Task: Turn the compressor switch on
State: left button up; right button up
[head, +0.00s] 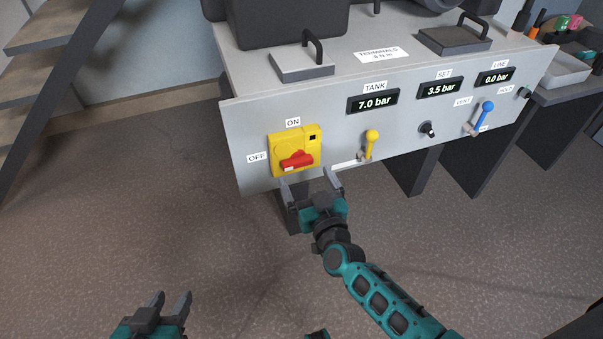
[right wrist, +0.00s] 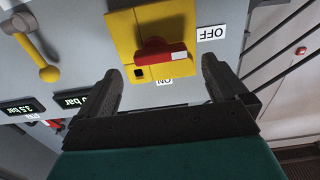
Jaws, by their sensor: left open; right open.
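The compressor switch is a yellow plate (head: 307,144) with a red handle (head: 296,160) on the grey panel. The handle lies roughly level, its white-marked end toward the OFF label (head: 257,158); the ON label (head: 293,122) is above the plate. In the right wrist view the switch appears inverted, its red handle (right wrist: 152,53) between the fingers in the picture. My right gripper (head: 309,180) is open and empty just below the switch, apparently short of the handle. My left gripper (head: 170,299) is open and empty, low over the floor, far from the panel.
Right of the switch are a yellow lever (head: 371,142), a black knob (head: 427,129) and a blue lever (head: 486,112). Pressure displays (head: 373,102) sit above them. Wooden stairs (head: 55,50) stand at left. The floor left of the panel is clear.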

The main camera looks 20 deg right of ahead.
aim_at(299, 166)
jog(key=shift+w+a+b, duration=0.1)
jog(key=shift+w+b, duration=0.3)
jog(key=shift+w, duration=1.6)
jog(key=shift+c, duration=0.3)
jog(key=c, duration=0.9)
